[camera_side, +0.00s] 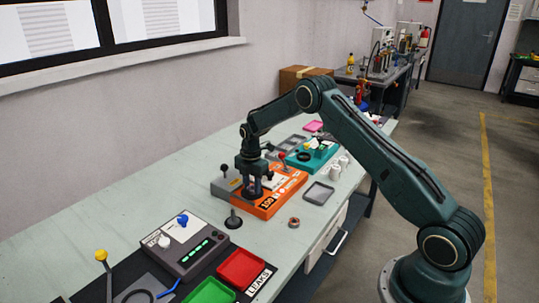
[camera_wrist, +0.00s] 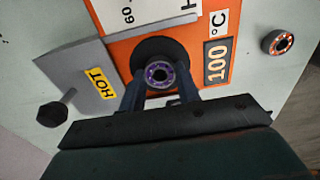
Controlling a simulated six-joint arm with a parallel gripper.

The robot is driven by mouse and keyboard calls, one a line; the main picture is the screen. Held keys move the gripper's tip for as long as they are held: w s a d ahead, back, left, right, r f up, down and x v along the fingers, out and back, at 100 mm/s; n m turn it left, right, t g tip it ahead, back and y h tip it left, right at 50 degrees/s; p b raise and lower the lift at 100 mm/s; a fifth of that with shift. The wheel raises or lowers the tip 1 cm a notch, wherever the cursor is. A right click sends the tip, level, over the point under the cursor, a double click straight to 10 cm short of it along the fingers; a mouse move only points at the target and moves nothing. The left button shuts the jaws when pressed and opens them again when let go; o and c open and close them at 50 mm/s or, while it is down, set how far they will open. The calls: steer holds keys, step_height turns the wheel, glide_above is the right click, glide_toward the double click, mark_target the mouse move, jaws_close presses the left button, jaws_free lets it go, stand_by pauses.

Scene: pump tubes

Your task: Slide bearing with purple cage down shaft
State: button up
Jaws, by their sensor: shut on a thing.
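The bearing with the purple cage (camera_wrist: 158,74) is between the fingertips of my gripper (camera_wrist: 159,84) in the wrist view. The gripper is shut on it, over a dark round plate (camera_wrist: 142,49) on the orange heater (camera_wrist: 120,50). I cannot tell whether the bearing touches the plate. In the side view my gripper (camera_side: 253,190) is low over the orange heater (camera_side: 270,204), and the bearing is too small to make out. A dark shaft (camera_side: 233,214) stands upright on a round base on the bench, in front of the heater.
A second bearing with an orange-red cage (camera_wrist: 277,42) lies on the bench right of the heater. A grey lid marked HOT (camera_wrist: 80,72) is open beside the heater. A grey tray (camera_side: 318,193) and a control box (camera_side: 185,243) are nearby.

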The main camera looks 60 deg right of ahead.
steer(key=shift+r, duration=0.1)
step_height(320, 180, up, 20)
stand_by(0.7)
stand_by(0.5)
steer(key=s+a+f, duration=0.1)
steer(key=a+f, duration=1)
steer(key=a, duration=0.1)
steer(key=shift+s+f, duration=0.25)
steer(key=shift+f, duration=0.15)
steer(key=shift+f, duration=0.15)
steer(key=shift+f, duration=2.75)
